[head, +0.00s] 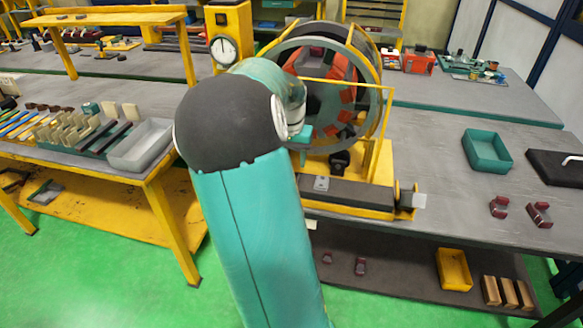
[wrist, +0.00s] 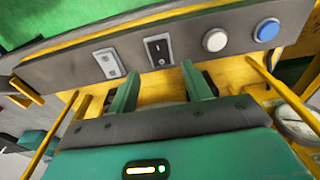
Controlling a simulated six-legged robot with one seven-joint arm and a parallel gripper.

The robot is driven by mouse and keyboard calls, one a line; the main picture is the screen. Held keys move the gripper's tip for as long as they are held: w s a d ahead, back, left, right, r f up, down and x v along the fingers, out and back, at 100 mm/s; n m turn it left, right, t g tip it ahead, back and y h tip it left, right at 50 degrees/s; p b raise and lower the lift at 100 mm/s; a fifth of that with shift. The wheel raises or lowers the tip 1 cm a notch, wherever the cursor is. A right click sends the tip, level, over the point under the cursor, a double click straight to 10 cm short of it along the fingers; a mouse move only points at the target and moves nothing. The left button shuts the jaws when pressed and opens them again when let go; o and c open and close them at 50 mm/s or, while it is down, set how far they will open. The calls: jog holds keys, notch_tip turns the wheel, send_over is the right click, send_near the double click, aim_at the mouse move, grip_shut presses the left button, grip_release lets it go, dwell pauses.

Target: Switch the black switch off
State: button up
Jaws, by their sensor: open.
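The black switch (wrist: 158,51) sits on a grey panel (wrist: 190,40) in the wrist view. It is a dark rectangular rocker with pale marks; I cannot tell its on or off position. My gripper (wrist: 160,70) is open, its two green fingers apart and empty. The fingertips point at the panel, one to each side of the black switch and just below it in the picture. I cannot tell whether they touch the panel. In the head view my arm hides most of the gripper, and the black switch cannot be made out there.
A light grey switch (wrist: 108,63) is left of the black one. A white button (wrist: 215,40) and a blue button (wrist: 267,30) are to the right. Yellow bars flank the fingers. The large ring-shaped stator machine (head: 340,85) stands behind my arm, with a teal tray (head: 487,160) to the right.

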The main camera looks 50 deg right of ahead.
notch_tip(320, 180, up, 9)
jog(key=shift+s+a+f, duration=0.15)
jog(key=shift+s+a, duration=0.05)
jog(key=shift+a, duration=0.15)
dwell(0.3)
jog(key=w+a+r+n+t+y, duration=0.2)
jog(key=a+n, duration=0.5)
jog(key=a, duration=1.7)
jog(key=s+a+n+t, duration=0.1)
jog(key=s+a+n, duration=0.2)
jog(key=a, duration=0.5)
jog(key=s+a+f+n+t, duration=0.1)
jog(key=s+a+n+t, duration=0.1)
jog(key=s+a, duration=0.4)
jog(key=shift+a+n+h, duration=0.4)
jog(key=shift+a+n, duration=0.3)
jog(key=shift+a, duration=0.5)
jog(key=shift+f, duration=0.1)
jog(key=shift+c, duration=0.2)
